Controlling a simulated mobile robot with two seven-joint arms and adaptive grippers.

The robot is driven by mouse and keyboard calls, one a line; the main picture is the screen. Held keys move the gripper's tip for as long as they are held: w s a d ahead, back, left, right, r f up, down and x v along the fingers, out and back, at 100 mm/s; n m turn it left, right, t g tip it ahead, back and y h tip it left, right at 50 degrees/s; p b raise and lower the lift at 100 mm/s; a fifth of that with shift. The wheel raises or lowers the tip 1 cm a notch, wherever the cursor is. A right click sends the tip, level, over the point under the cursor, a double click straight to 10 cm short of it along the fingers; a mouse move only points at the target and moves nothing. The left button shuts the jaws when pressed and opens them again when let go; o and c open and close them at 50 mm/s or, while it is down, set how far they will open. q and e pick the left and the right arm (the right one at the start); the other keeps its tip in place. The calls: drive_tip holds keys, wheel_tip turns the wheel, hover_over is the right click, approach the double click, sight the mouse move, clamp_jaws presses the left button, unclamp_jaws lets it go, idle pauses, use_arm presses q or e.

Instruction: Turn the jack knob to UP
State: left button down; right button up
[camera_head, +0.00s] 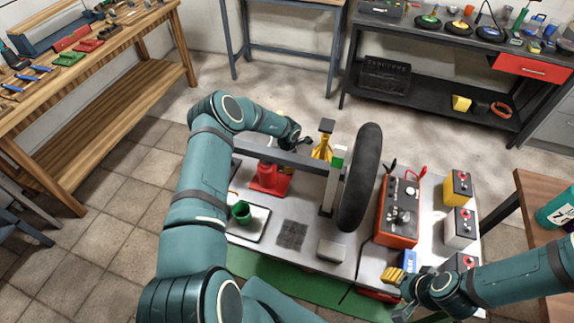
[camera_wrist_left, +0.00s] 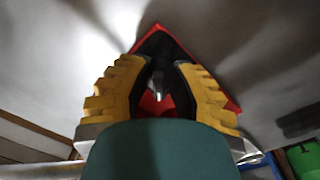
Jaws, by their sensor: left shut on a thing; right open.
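The red jack (camera_head: 268,178) stands on the grey workbench top, left of the upright wheel. My left arm reaches over it, and its fingertips are mostly hidden in the head view. In the left wrist view my left gripper (camera_wrist_left: 158,88) has its two yellow fingers on either side of a dark knob (camera_wrist_left: 158,78) in front of a red and black body. It is shut on this knob. No UP mark is readable, so the knob's setting cannot be told. My right gripper (camera_head: 392,275) is open and empty at the bench's front right.
A black wheel (camera_head: 360,180) stands beside a grey post with a green top. A yellow jack stand (camera_head: 322,150) is behind. A green cup (camera_head: 241,210) sits on a tray at left. A red charger box (camera_head: 398,215) and several batteries are at right.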

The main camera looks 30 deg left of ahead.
use_arm(q)
drive_tip(key=shift+n, duration=0.4)
drive_tip(key=n+b, duration=0.1)
drive_tip(key=n, duration=0.2)
drive_tip(key=shift+n, duration=0.4)
drive_tip(key=n, duration=0.4)
drive_tip(key=shift+n, duration=0.3)
drive_tip(key=n, duration=0.4)
drive_tip(key=shift+g, duration=0.3)
drive_tip(key=shift+n, duration=2.2)
drive_tip(key=c, duration=0.7)
unclamp_jaws()
drive_tip(key=shift+c, duration=0.2)
